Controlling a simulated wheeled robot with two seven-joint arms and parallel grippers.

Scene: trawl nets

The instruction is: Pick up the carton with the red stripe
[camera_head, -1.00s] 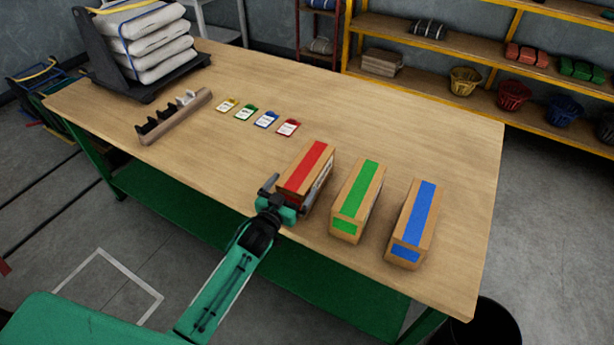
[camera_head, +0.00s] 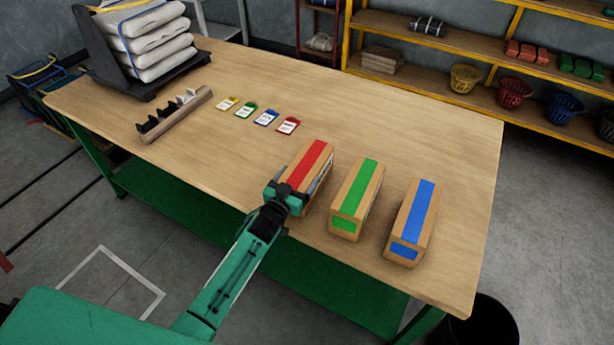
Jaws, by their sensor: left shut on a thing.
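The carton with the red stripe (camera_head: 312,162) is a brown box on the wooden table (camera_head: 400,120), the leftmost of three cartons. My left gripper (camera_head: 286,190) is at its near end, with its fingers on either side, shut on the carton. The gripper hides the carton's near face. The carton appears to rest on the table; I cannot tell whether it is slightly lifted. My right gripper is not in view.
A green-striped carton (camera_head: 357,197) and a blue-striped carton (camera_head: 412,220) stand to the right. Several small coloured cards (camera_head: 266,118) lie behind. A slotted holder (camera_head: 175,115) and a rack of white sacks (camera_head: 150,45) are at left. The table's right side is clear.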

